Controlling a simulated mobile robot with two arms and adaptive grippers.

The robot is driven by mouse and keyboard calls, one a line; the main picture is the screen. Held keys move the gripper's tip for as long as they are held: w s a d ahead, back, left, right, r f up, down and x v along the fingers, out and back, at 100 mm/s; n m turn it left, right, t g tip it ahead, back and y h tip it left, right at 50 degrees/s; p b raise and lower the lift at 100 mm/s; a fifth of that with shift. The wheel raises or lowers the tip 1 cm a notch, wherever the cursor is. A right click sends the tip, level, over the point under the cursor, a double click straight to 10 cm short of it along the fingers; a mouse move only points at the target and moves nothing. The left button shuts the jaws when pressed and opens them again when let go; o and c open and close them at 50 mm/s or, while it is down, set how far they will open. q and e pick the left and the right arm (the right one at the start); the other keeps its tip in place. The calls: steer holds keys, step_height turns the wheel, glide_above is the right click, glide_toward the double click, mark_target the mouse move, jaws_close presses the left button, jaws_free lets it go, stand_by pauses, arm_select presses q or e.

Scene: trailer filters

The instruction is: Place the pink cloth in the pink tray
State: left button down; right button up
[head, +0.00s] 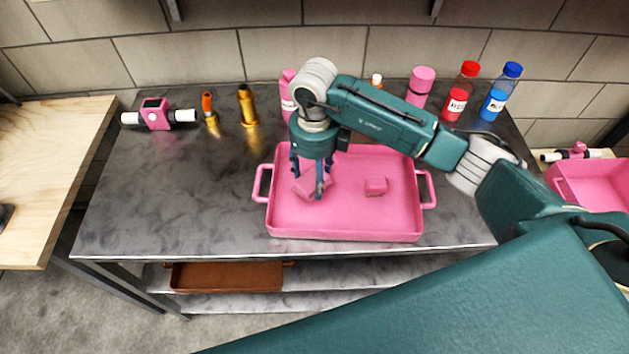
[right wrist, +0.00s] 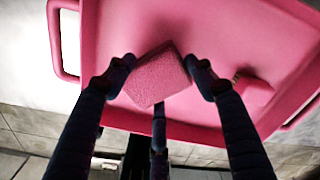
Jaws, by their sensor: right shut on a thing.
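The pink tray (head: 345,225) lies on the dark metal table, with a handle at each side. My right gripper (head: 313,178) points down over the left part of the tray. It is shut on the pink cloth (head: 305,187), a folded, block-shaped piece with a rough surface. In the right wrist view, the cloth (right wrist: 156,78) sits tilted between the fingers, with the tray (right wrist: 110,45) behind it. I cannot tell whether the cloth touches the tray floor. My left gripper is not in view.
A smaller pink block (head: 376,186) lies in the tray's right half. Bottles, including a red-capped one (head: 460,92) and a blue-capped one (head: 500,92), stand along the back. Brass fittings (head: 248,105) stand at back left. The table's left front is clear. Another pink tray (head: 590,185) is at right.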

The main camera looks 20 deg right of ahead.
mark_target(314, 178)
step_height(314, 178, down, 3)
steer(key=shift+f, duration=0.15)
steer(key=shift+f, duration=0.2)
steer(key=o, duration=1.1)
steer(key=shift+r, duration=0.1)
steer(key=shift+c, duration=0.2)
steer(key=shift+r, duration=0.1)
